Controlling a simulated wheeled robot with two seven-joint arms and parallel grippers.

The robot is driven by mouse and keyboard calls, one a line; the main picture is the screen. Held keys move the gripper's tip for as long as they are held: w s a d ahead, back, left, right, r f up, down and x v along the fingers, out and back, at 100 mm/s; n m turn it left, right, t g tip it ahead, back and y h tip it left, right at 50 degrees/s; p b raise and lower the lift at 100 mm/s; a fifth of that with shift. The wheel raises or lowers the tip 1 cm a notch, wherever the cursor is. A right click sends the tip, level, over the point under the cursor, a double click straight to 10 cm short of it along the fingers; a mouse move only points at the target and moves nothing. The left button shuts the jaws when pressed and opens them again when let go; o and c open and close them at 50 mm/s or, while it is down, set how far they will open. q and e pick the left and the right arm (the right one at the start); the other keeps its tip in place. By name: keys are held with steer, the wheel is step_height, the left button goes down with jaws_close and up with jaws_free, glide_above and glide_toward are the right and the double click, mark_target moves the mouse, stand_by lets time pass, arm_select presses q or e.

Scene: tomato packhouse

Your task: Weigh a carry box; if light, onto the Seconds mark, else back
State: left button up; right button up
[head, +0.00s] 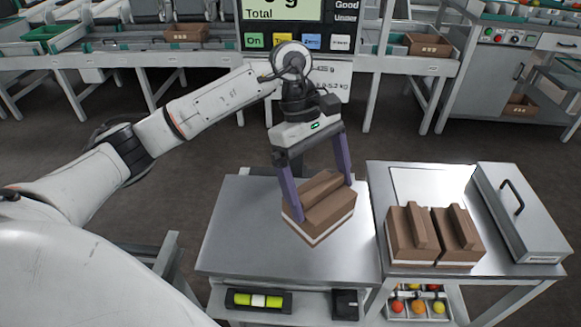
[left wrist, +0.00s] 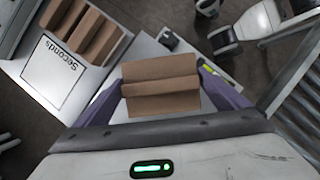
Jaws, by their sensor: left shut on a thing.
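My left gripper (head: 317,184) is shut on a brown carry box (head: 326,207) with a raised middle ridge and a pale band low on its side. The box is turned at an angle over the left steel table (head: 240,225); I cannot tell whether it touches the top. The held box (left wrist: 160,85) also shows between the purple fingers in the left wrist view. The Seconds mark (left wrist: 55,72), a black-outlined square, is bare on the neighbouring table. A display (head: 285,12) at the top reads "Total", its figure cut off by the frame edge. My right gripper is out of view.
Two more carry boxes (head: 410,238) (head: 461,238) stand side by side on the right table (head: 380,180). A grey case with a black handle (head: 520,215) lies along its right side. Shelves below hold a yellow-green tool (head: 258,300) and coloured balls (head: 418,306).

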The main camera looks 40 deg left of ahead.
arm_select(q)
steer(key=w+a+f+n+t, duration=0.2)
steer(key=w+a+n+t, duration=0.1)
steer(key=a+n, duration=0.5)
steer(key=shift+n, duration=0.5)
steer(key=f+b, duration=0.4)
steer(key=f, duration=0.1)
steer(key=f+b, duration=0.2)
steer(key=f, duration=0.1)
steer(key=shift+s+a, duration=0.15)
steer(key=shift+a, duration=0.2)
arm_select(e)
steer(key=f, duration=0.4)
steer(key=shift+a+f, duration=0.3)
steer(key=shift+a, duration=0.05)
arm_select(q)
steer(key=shift+b, duration=0.3)
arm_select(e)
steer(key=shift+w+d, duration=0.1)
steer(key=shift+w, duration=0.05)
arm_select(q)
steer(key=shift+f, duration=0.2)
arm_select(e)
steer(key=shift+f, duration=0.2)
arm_select(q)
steer(key=o, duration=0.7)
steer(key=shift+o, duration=0.7)
steer(key=shift+y, duration=0.3)
